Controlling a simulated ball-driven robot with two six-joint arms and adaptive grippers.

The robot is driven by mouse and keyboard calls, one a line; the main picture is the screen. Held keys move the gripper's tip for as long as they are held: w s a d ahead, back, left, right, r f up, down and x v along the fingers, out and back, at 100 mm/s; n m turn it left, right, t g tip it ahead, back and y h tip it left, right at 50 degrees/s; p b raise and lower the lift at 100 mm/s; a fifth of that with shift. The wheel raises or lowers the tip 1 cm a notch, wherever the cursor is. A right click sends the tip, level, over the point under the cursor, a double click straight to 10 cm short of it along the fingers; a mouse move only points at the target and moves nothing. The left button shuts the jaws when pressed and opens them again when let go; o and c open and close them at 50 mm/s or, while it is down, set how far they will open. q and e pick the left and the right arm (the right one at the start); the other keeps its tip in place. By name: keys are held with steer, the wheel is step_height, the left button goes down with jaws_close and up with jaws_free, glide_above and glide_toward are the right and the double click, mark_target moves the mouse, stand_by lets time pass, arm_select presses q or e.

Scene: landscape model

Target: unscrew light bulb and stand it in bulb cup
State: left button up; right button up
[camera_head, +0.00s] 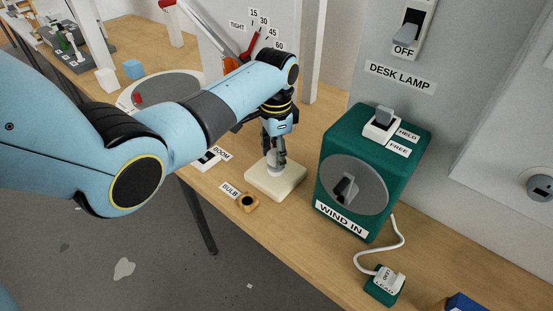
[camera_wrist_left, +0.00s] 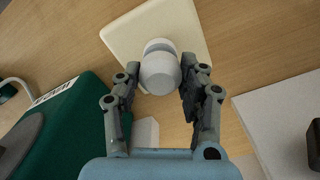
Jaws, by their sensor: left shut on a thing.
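The white light bulb (camera_wrist_left: 159,72) stands over a cream base plate (camera_head: 262,183) on the wooden table. The plate also shows in the left wrist view (camera_wrist_left: 125,38). My left gripper (camera_head: 274,160) points down over the plate and is shut on the bulb, with one finger on each side of it in the left wrist view (camera_wrist_left: 158,85). The fingers partly hide the bulb in the head view, and its lower end is hidden in the wrist view. My right gripper is not in view.
A green WIND IN box (camera_head: 372,165) stands close on the right of the plate. The BOOM switch (camera_head: 207,159) is behind the cup. The table's front edge is near the cup.

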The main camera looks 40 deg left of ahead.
arm_select(q)
steer(key=shift+r+n+p, duration=0.1)
steer(key=shift+n+p, duration=1.05)
steer(key=shift+n, duration=0.75)
steer(key=shift+n+p, duration=0.4)
steer(key=shift+n, duration=0.6)
steer(key=shift+r+p, duration=0.4)
steer(key=shift+p, duration=0.2)
steer(key=shift+r, duration=0.15)
steer(key=shift+r+p, duration=1.45)
steer(key=shift+p, duration=0.3)
steer(key=shift+r+p, duration=1)
steer(key=shift+r, duration=0.15)
